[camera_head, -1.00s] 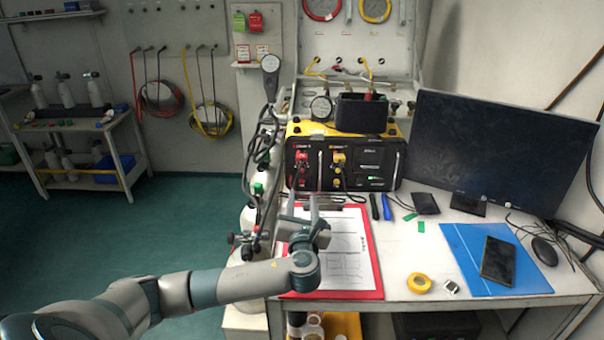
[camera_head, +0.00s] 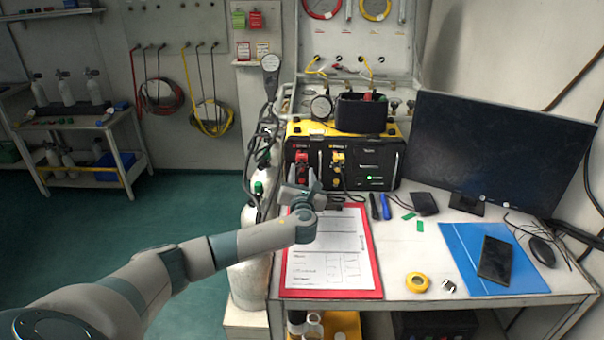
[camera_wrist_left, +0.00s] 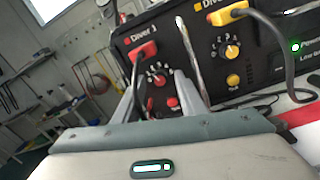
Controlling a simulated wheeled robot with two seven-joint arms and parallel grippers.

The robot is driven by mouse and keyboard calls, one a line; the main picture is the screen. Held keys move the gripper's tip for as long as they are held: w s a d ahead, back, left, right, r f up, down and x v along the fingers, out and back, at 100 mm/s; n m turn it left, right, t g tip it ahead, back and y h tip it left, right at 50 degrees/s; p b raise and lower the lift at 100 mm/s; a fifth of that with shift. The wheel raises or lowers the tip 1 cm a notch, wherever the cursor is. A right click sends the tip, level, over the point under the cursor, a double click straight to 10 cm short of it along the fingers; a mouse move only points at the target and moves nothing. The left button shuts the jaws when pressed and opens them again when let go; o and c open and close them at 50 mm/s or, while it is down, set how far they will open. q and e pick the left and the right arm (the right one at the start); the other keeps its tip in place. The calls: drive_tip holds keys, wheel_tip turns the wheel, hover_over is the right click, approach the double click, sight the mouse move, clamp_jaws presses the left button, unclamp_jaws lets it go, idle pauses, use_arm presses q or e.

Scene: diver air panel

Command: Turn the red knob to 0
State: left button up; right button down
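The air panel (camera_head: 370,160) is a black box with a yellow top on the bench. In the left wrist view the red knob (camera_wrist_left: 160,80) sits in a white-numbered dial under the "Diver 1" label and a red plug (camera_wrist_left: 145,52). I cannot read where the knob points. My left gripper (camera_head: 304,173) is in front of the panel's left part. In the left wrist view its two fingers (camera_wrist_left: 157,76) stand apart, one on each side of the red knob. I cannot tell if they touch it. My right gripper is not in view.
A yellow knob (camera_wrist_left: 232,52) with its own dial is right of the red one. A smaller red button (camera_wrist_left: 172,102) sits below the red dial. A cable hangs beside the left finger. A red clipboard (camera_head: 372,262) lies in front; a monitor (camera_head: 490,150) stands right.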

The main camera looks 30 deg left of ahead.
use_arm(q)
drive_tip(key=c, duration=0.7)
clamp_jaws()
